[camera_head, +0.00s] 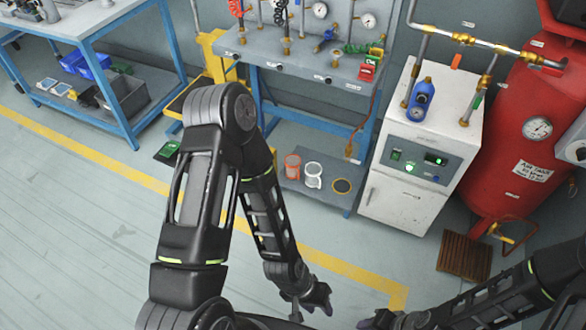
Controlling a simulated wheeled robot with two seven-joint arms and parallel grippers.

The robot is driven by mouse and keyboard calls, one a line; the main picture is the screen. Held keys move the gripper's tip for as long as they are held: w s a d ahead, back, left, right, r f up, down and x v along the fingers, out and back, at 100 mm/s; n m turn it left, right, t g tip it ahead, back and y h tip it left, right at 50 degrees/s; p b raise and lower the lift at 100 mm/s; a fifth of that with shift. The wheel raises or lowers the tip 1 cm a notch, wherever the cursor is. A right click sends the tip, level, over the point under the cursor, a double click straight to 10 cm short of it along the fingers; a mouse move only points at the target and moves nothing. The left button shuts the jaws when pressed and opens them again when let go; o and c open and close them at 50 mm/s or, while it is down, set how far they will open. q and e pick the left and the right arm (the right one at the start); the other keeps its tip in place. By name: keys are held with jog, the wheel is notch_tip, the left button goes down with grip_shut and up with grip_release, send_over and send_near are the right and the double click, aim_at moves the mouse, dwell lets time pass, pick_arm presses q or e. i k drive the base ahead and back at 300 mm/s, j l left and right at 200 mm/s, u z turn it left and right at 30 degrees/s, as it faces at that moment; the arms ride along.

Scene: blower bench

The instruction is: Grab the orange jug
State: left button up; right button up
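The orange jug (293,166) stands upright on the low shelf under the blue-framed bench, in the middle of the head view. A white jug (313,174) stands just right of it. My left gripper (311,306) is low in the view, well below and apart from the jug. Its fingers look spread, with nothing seen between them. My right gripper (372,322) is at the bottom edge, partly cut off, and its fingers are too unclear to judge.
A white cabinet (405,203) and red tank (520,130) stand to the right. Open floor (75,235) lies left.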

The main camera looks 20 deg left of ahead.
aim_at(292, 162)
jog(key=z, duration=0.8)
jog(key=j+z, duration=0.7)
jog(key=j, duration=0.25)
jog(key=k+j+z, duration=0.15)
jog(key=j+z, duration=0.2)
jog(key=k+j+z, duration=0.15)
jog(key=j+z, duration=0.2)
jog(key=j, duration=0.15)
jog(key=k+j, duration=0.2)
jog(key=j, duration=0.25)
jog(key=k+j+z, duration=0.1)
jog(key=k+j, duration=0.15)
jog(key=j, duration=0.25)
jog(key=k+j, duration=0.25)
jog(key=j, duration=0.2)
jog(key=k+j+z, duration=0.1)
jog(key=j, duration=0.35)
jog(key=k+j, duration=0.4)
jog(key=i+j+z, duration=0.05)
